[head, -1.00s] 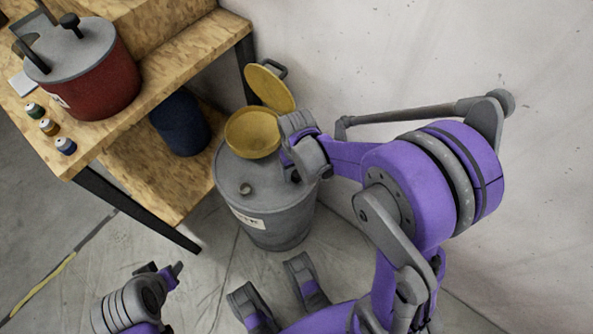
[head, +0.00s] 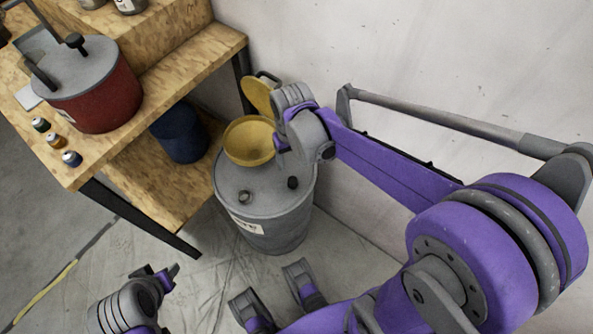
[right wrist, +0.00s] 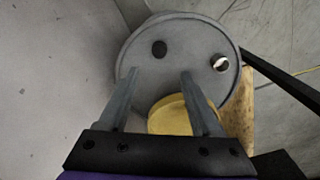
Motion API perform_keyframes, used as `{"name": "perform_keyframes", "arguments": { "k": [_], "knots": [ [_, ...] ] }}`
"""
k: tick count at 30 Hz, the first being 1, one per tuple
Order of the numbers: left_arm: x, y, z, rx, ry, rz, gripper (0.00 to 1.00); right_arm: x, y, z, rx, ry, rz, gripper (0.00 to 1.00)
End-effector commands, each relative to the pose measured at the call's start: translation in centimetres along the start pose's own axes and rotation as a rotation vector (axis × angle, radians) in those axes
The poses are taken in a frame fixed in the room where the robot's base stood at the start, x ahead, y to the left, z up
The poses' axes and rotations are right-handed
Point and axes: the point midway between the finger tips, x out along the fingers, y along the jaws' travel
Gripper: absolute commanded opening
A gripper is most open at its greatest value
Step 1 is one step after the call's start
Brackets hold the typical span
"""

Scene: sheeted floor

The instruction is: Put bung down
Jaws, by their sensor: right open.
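A dark round bung (head: 293,182) sits on the top of the grey drum (head: 262,232), near its right side. In the right wrist view the bung (right wrist: 159,48) lies on the drum lid beyond my fingertips, apart from them. A second small round fitting (head: 244,197) is on the drum top to its left. My right gripper (right wrist: 158,75) is open and empty, its fingers spread above the drum. In the head view the gripper (head: 282,143) is partly hidden by its own wrist. My left gripper (head: 165,272) is low at the left; its jaws are unclear.
A yellow funnel (head: 249,142) with its lid (head: 257,96) raised stands on the drum beside my right gripper. A wooden bench (head: 190,62) with a red can (head: 105,98) is at the left; a blue bin (head: 181,140) is on its lower shelf. A wall is behind the drum.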

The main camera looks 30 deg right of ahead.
Motion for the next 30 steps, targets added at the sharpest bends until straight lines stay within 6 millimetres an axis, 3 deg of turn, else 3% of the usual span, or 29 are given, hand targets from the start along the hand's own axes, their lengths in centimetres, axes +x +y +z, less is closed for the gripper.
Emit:
{"name": "perform_keyframes", "arguments": {
  "k": [7,15,20,30],
  "knots": [
    [0.0,0.0,0.0,0.000,0.000,0.000,0.50,-2.4,-1.0,5.5,-0.055,0.169,-0.009,0.65],
    [0.0,0.0,0.0,0.000,0.000,0.000,0.50,-2.5,-1.5,10.6,-0.111,0.358,-0.023,0.65],
    [0.0,0.0,0.0,0.000,0.000,0.000,0.50,-2.2,-1.6,11.5,-0.124,0.401,-0.026,0.65],
    [0.0,0.0,0.0,0.000,0.000,0.000,0.50,-2.2,-1.6,11.6,-0.124,0.406,-0.027,0.65]
  ]
}}
